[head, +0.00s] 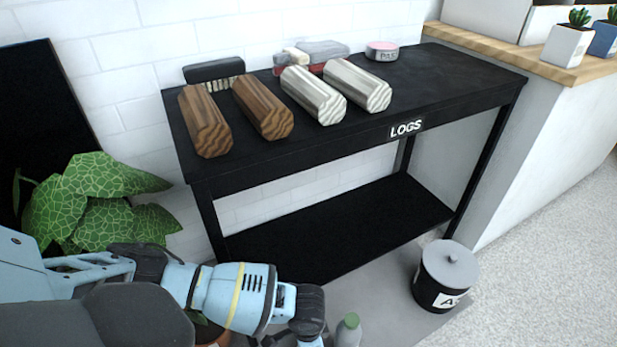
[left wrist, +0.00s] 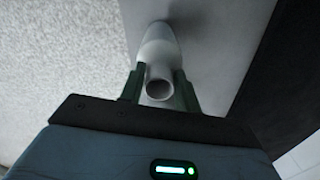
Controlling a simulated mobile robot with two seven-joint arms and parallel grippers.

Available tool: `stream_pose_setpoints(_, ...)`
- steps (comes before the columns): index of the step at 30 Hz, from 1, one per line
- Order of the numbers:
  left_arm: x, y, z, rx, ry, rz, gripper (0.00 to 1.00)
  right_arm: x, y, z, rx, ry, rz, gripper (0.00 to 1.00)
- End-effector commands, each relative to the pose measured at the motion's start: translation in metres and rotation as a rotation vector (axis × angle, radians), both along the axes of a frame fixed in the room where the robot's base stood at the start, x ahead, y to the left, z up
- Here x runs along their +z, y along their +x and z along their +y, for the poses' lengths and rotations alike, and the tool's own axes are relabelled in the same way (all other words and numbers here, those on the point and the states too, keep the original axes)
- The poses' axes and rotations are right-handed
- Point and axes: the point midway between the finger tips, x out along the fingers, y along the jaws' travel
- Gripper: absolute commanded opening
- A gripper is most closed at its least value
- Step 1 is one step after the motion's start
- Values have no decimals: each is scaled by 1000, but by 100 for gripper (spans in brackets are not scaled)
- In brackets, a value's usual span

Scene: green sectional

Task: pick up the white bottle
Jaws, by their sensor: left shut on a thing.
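The white bottle (left wrist: 158,50) is between the two dark green fingers of my left gripper (left wrist: 160,88) in the left wrist view. The fingers are shut on it near its narrow end, whose round rim faces the camera. In the head view, my left arm reaches in low from the left, and its fingers are cut off or hidden at the bottom edge. My right gripper is not in view.
A black table (head: 465,75) with logs on top and a low shelf (head: 340,225) stands ahead. A black bin with a grey lid (head: 448,270) stands on the grey mat (head: 385,305) to the right. A leafy plant (head: 90,200) is at left. Carpet at right is clear.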

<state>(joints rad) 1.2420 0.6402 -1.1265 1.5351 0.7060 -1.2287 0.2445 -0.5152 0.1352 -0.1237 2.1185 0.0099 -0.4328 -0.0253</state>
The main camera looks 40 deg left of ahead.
Motion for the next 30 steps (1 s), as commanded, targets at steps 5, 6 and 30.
stream_pose_setpoints(5,1,0,0,0,-1,-1,0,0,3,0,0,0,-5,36)
stream_pose_setpoints(6,2,0,0,0,-1,-1,0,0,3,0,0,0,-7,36)
stream_pose_setpoints(30,38,-7,-18,-2,-4,0,0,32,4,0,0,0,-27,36)
